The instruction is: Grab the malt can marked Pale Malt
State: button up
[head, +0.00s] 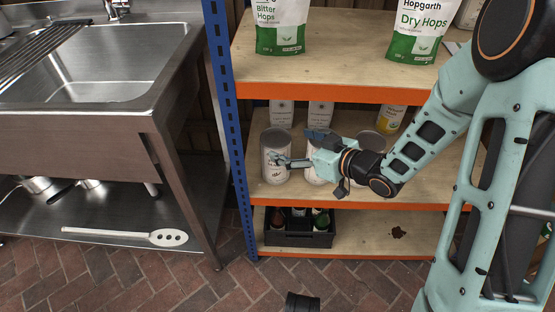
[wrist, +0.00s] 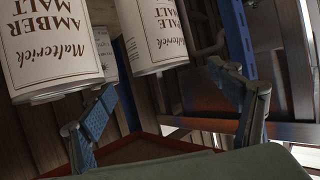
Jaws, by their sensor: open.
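The Pale Malt can (head: 274,143) is a white cylinder standing at the left end of the middle shelf. In the wrist view the Pale Malt can (wrist: 153,36) appears upside down, its label readable, between and beyond my fingers. The Amber Malt can (wrist: 48,50) is beside it in that view; in the head view this can (head: 314,174) is largely hidden by my gripper. My gripper (head: 297,147) is open and empty in front of the cans; both fingers (wrist: 165,84) show in the wrist view. I cannot tell whether a finger touches a can.
Another can (head: 371,142) stands farther right, partly behind my arm. White packages (head: 281,113) stand behind. The upper shelf (head: 340,66) is above, with hops bags (head: 281,28). A blue post (head: 227,110) is close left of the can. A black crate (head: 298,238) sits below.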

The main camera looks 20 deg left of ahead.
aim_at(278, 138)
jog(key=b+x, duration=0.2)
jog(key=x, duration=0.5)
jog(key=shift+a+f, duration=0.1)
jog(key=shift+a, duration=0.05)
jog(key=c, duration=2.2)
jog(key=shift+w+a+r, duration=0.1)
jog(key=shift+w+r, duration=0.1)
jog(key=shift+r, duration=0.15)
